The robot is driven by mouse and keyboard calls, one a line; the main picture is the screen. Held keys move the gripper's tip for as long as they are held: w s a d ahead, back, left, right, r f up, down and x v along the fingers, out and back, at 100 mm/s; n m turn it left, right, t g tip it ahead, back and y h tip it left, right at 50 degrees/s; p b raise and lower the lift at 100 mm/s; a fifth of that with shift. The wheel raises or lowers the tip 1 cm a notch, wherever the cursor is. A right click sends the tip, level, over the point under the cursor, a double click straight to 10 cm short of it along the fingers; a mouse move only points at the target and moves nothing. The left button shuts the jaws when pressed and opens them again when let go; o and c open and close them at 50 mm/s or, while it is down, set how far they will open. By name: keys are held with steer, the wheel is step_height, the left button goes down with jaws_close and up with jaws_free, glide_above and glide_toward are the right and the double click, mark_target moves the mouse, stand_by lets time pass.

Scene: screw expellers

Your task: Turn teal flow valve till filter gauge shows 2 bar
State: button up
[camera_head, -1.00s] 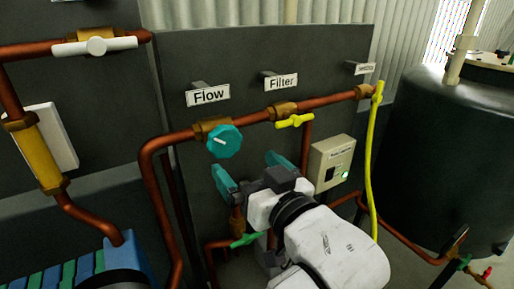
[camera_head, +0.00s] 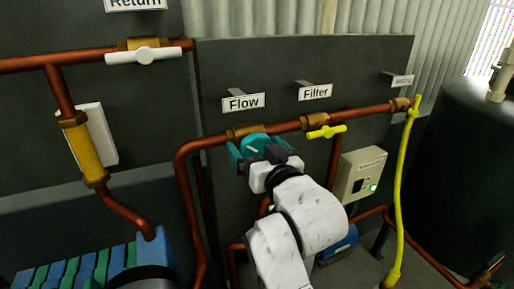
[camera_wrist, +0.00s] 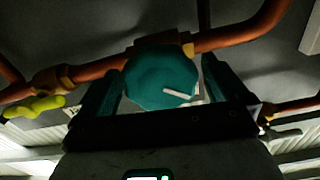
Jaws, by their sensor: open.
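The teal flow valve knob (camera_head: 254,143) sits on the copper pipe under the "Flow" sign (camera_head: 243,102). It also shows in the wrist view (camera_wrist: 158,75), with a white pointer mark on its face. My gripper (camera_head: 259,149) is at the knob, with its teal fingers on either side of it. In the wrist view my gripper (camera_wrist: 166,92) is open, one finger left and one right of the knob. I cannot tell whether either finger touches it. The "Filter" sign (camera_head: 315,92) is to the right; no readable gauge dial shows in either view.
A yellow valve handle (camera_head: 326,132) is right of the knob on the same copper pipe (camera_head: 285,127). A control box (camera_head: 362,174) with a green light and a yellow hose (camera_head: 403,170) stand farther right. A dark tank (camera_head: 468,150) is at the right edge.

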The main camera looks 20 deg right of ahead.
steer(key=shift+c, duration=0.3)
steer(key=c, duration=0.9)
steer(key=n+p, duration=0.1)
steer(key=n, duration=0.1)
steer(key=shift+r+n+p, duration=0.2)
steer(key=shift+n+p, duration=0.2)
steer(key=shift+f+n+p, duration=0.15)
steer(key=shift+n+p, duration=0.3)
steer(key=shift+n, duration=0.75)
steer(key=o, duration=1)
steer(key=shift+c, duration=0.2)
steer(key=shift+s, duration=0.1)
steer(key=s+b, duration=0.2)
steer(key=s, duration=0.8)
steer(key=shift+s, duration=0.35)
